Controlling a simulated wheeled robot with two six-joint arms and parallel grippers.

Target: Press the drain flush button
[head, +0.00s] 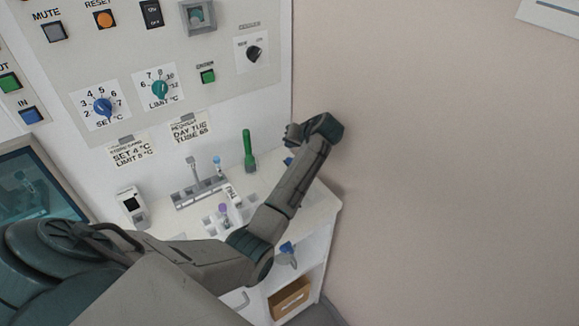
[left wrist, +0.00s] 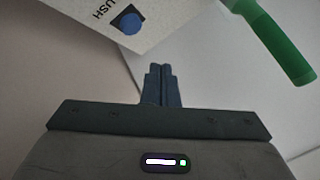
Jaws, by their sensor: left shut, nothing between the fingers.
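The blue drain flush button (left wrist: 130,20) shows at the top of the left wrist view, on a pale plate whose label ends in "USH". My left gripper (left wrist: 163,70) is shut and empty, its fingertips below the button in that picture and apart from it. In the head view, my left gripper (head: 291,136) is at the end of the outstretched arm, near the right end of the white counter. A small blue patch (head: 288,161) beside the arm there may be the button, partly hidden. My right gripper is not in view.
A green handle (head: 249,150) stands on the counter left of the gripper; it also shows in the left wrist view (left wrist: 275,45). A small rack (head: 197,192) and a panel with knobs and buttons (head: 225,105) are farther left.

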